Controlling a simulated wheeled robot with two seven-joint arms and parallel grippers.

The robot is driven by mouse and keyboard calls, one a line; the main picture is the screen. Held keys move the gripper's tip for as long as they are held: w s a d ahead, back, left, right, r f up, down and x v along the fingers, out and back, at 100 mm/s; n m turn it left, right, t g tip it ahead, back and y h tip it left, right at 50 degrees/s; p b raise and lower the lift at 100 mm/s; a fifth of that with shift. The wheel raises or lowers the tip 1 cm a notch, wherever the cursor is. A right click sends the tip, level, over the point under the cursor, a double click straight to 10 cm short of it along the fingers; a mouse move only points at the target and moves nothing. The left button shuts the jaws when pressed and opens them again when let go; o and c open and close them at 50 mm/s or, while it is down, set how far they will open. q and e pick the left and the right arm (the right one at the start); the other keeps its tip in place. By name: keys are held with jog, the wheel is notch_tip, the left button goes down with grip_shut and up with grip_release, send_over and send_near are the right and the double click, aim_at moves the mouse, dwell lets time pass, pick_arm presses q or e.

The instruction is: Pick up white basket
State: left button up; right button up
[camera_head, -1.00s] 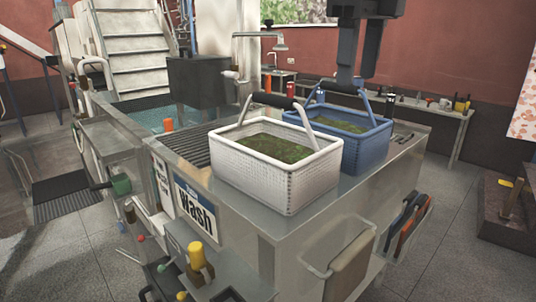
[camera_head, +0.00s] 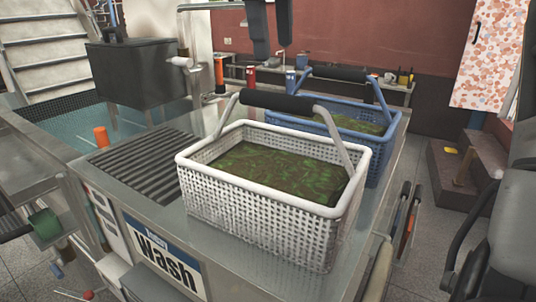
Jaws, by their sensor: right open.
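The white basket (camera_head: 262,205) stands upright on the metal counter, with a perforated wall and green leafy material inside. Its handle (camera_head: 276,103) is raised, with a black grip along the top. My right gripper (camera_head: 273,42) hangs at the top middle of the head view, above the handle in the picture and apart from it. It is open and empty, and its upper part is cut off by the frame edge. My left gripper is not in view.
A blue basket (camera_head: 384,150) stands close behind the white one. A ribbed drain panel (camera_head: 130,172) and a water basin (camera_head: 62,125) lie to the left, with a dark box (camera_head: 142,72). Dark tools (camera_head: 405,222) hang at the counter's right side. A dark bulky shape fills the right edge.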

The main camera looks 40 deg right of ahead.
aim_at(276, 93)
jog(key=f, duration=0.2)
jog(key=d+f, duration=0.1)
jog(key=f, duration=0.4)
jog(key=shift+w+d+b, duration=0.15)
jog(key=shift+w+b, duration=0.05)
jog(key=shift+b, duration=0.15)
notch_tip(276, 93, down, 4)
jog(key=shift+w+d+f, duration=0.1)
jog(key=shift+d+f, duration=0.05)
jog(key=shift+f, duration=0.45)
jog(key=c, duration=1)
jog(key=shift+w+r, duration=0.1)
jog(key=shift+c, duration=0.2)
